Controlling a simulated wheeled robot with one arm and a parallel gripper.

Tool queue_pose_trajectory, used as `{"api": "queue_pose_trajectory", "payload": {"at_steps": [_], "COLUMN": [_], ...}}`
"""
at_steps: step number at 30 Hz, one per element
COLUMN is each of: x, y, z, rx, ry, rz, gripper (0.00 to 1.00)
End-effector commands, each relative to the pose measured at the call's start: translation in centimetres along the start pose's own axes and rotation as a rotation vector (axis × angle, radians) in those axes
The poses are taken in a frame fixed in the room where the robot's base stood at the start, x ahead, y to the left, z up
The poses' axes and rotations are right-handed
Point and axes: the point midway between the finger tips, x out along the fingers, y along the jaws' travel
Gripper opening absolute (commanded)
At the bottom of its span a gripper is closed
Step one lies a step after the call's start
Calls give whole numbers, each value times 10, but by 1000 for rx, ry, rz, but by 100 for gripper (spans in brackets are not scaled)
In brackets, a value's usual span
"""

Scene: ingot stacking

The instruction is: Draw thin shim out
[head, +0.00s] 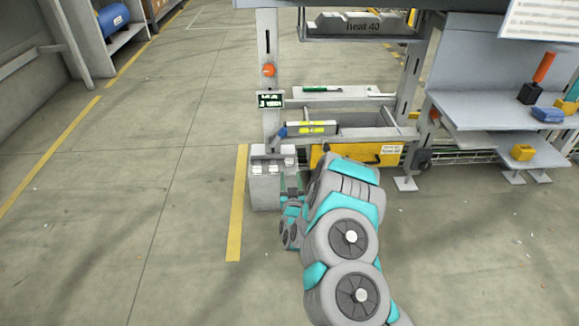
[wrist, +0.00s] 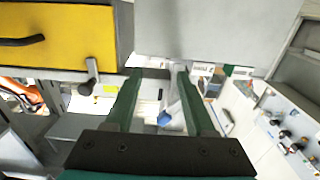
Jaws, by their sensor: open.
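A grey shim holder (head: 266,190) stands on the floor at the left foot of the workstation, with several white-labelled slots or tabs along its top. It also shows as the grey block (wrist: 205,30) at the top of the wrist view, with white labels (wrist: 202,70) along its edge. I cannot tell which label marks the thin shim. My gripper (wrist: 157,74) is open, its green fingertips close to the labelled edge. A pale narrow strip (wrist: 174,92) shows between the fingers; I cannot tell whether it is a shim. In the head view my gripper (head: 291,190) is beside the holder, mostly hidden by my arm.
A yellow drawer (head: 352,155) with a dark handle is right of the holder; it also shows in the wrist view (wrist: 60,35). A blue-handled lever (head: 280,133) and a level (head: 311,128) are above. A bench (head: 495,110) is at right. The floor at left is clear.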

Motion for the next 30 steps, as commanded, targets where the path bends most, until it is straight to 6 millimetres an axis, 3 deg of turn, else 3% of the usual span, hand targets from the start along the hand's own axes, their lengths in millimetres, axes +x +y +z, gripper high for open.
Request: {"api": "queue_pose_trajectory", "payload": {"at_steps": [15, 30], "x": [62, 71], "y": [0, 0], "z": [0, -1], "rx": [-1, 1], "ry": [1, -1], "rz": [0, 0], "gripper": [55, 54]}}
